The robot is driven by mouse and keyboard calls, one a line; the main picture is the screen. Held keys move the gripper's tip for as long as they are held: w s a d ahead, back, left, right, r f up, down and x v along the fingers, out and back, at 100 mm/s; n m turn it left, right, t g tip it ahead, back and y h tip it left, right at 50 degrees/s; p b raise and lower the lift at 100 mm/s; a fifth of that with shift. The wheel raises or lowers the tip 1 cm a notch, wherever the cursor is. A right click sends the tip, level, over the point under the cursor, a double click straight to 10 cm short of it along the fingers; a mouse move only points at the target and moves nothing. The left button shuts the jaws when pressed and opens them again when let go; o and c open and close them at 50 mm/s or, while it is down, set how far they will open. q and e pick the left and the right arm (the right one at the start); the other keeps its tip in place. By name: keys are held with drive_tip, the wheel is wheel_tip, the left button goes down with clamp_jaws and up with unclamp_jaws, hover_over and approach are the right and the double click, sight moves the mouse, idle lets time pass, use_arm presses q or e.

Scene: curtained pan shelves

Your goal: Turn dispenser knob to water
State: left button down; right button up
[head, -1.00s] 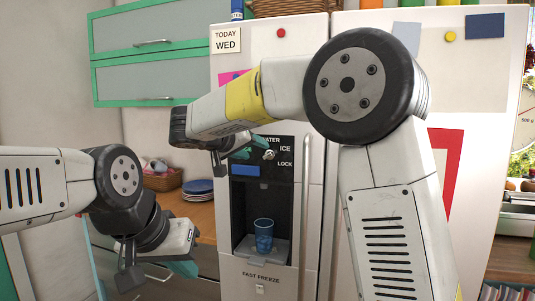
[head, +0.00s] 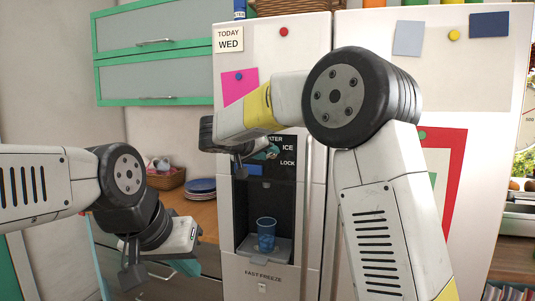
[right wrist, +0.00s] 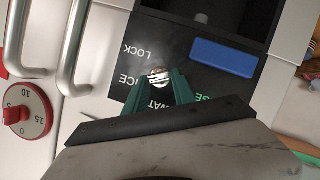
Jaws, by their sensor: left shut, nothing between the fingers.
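The dispenser knob (right wrist: 158,82), small and silver, is on the fridge's black panel between the fingertips of my right gripper (right wrist: 158,86) in the right wrist view. The fingers flank it; whether they press on it is unclear. The labels WATER, ICE and LOCK lie around it, upside down in that view, with WATER partly hidden. In the head view my right gripper (head: 265,154) is at the panel (head: 286,189), and its fingers hide the knob. My left gripper (head: 184,267) is shut and empty, low at the left, away from the dispenser.
A blue cup (head: 266,235) stands in the dispenser bay below. A fridge handle (head: 307,200) is right of the panel. A red timer dial (right wrist: 27,115) shows in the right wrist view. Blue plates (head: 201,188) and a basket (head: 166,180) stand on the counter at the left.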

clamp_jaws()
drive_tip(key=shift+w+a+f+n+t+h, duration=0.1)
drive_tip(key=shift+f+n+t+h, duration=0.15)
drive_tip(key=shift+n+h, duration=0.9)
drive_tip(key=shift+s+a+f+n+t+h, duration=0.15)
drive_tip(key=shift+n+t+h, duration=0.2)
drive_tip(key=shift+n, duration=1.65)
drive_tip(key=shift+w+a+f+n+t+h, duration=0.1)
drive_tip(key=shift+w+f+n+t+h, duration=0.1)
drive_tip(key=shift+n+h, duration=1)
drive_tip(key=shift+n+y, duration=0.4)
drive_tip(key=shift+n, duration=0.15)
drive_tip(key=o, duration=0.9)
unclamp_jaws()
